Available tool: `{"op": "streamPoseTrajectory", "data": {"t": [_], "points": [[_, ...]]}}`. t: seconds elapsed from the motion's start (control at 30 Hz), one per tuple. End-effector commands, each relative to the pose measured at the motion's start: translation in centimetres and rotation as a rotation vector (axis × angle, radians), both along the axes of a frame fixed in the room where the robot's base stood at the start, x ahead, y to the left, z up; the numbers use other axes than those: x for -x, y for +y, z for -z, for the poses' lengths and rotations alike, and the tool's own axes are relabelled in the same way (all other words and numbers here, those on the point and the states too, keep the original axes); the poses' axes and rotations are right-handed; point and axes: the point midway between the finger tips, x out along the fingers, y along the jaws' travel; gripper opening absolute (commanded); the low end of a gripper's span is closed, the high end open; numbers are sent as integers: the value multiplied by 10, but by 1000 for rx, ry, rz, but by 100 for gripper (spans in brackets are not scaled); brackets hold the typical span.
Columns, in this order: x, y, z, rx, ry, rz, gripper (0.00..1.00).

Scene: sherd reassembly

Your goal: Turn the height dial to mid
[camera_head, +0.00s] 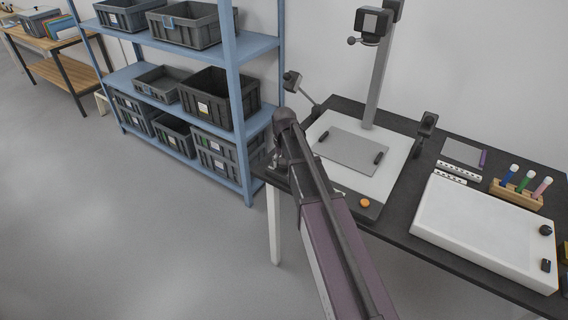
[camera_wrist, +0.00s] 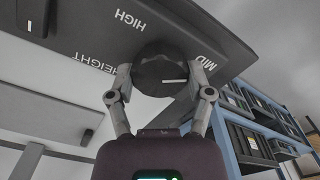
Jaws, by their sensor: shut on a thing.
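The height dial (camera_wrist: 160,68) is a round black knob on a dark panel (camera_wrist: 95,25) in the wrist view. My gripper (camera_wrist: 164,72) has one finger on each side of the dial and is shut on it. A white pointer line on the dial points right, towards the side where MID is printed. I cannot tell whether it lines up exactly with MID. HIGH is printed to the upper left and HEIGHT to the left. In the head view my arm hides the dial, and my gripper (camera_head: 278,160) shows only partly, beside the table's left edge.
A copy stand (camera_head: 378,80) with a white base and an orange button (camera_head: 364,203) stands on the dark table (camera_head: 420,222). A light box (camera_head: 480,228) and a tube rack (camera_head: 516,192) are to its right. Blue shelving (camera_head: 240,120) with grey crates stands close on the left.

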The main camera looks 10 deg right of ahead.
Motion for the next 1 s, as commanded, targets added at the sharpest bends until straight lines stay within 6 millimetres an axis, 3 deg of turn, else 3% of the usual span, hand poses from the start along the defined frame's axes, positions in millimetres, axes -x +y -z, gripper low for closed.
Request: {"op": "streamPoseTrajectory", "data": {"t": [0.63,0.67,0.73,0.77,1.0], "points": [[3,0,1,0,6,74,19],[3,0,1,0,6,74,73],[3,0,1,0,5,73,94],[2,0,1,0,5,73,100],[1,0,0,0,2,73,100]]}}
